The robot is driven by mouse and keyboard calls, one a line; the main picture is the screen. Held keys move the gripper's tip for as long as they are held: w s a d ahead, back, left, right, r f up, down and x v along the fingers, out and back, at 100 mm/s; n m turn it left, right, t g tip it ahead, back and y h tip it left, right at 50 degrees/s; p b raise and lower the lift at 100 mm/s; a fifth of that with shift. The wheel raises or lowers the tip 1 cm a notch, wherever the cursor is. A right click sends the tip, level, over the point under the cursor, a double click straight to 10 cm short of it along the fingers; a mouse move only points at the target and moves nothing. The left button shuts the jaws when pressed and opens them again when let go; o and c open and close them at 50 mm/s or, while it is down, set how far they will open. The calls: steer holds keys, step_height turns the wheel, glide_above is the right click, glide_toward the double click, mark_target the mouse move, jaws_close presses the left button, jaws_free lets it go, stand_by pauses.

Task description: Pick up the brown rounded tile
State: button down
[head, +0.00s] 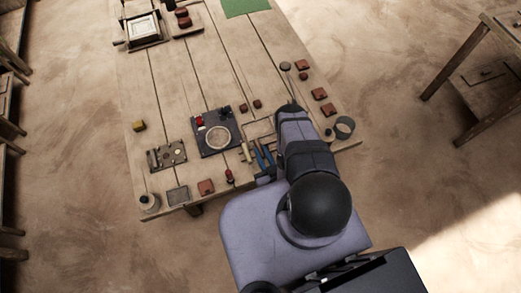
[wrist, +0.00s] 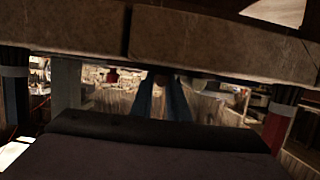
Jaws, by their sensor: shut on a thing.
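My gripper (wrist: 162,82) shows in the wrist view as two blue fingers close together, beyond the dark body at the bottom. It is shut on a small brownish piece between the fingers. That piece is dim, and I cannot tell its shape. Another tile (head: 205,187) lies near the front edge.
The wooden table (head: 185,75) holds a press (head: 143,30) at the far left, a dark plate with a round dial (head: 217,138), blue-handled pliers (head: 262,160) and a grey cup (head: 344,127). A green mat (head: 245,7) lies at the far end. The table's middle is mostly clear.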

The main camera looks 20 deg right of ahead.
steer(key=shift+r, duration=0.1)
steer(key=shift+r, duration=0.55)
step_height(320, 180, up, 9)
steer(key=p, duration=0.5)
steer(key=shift+f, duration=0.15)
steer(key=w+a+r+n+y+b, duration=0.2)
steer(key=w+r, duration=0.1)
steer(key=w, duration=0.2)
step_height(320, 180, up, 11)
steer(key=n+g+y+b, duration=0.5)
steer(key=n+g+y, duration=0.1)
steer(key=n+y, duration=0.35)
glide_above(262, 153)
steer(key=w+a, duration=0.3)
steer(key=shift+d+m+y, duration=0.2)
steer(key=shift+m+y, duration=0.05)
steer(key=shift+m, duration=0.1)
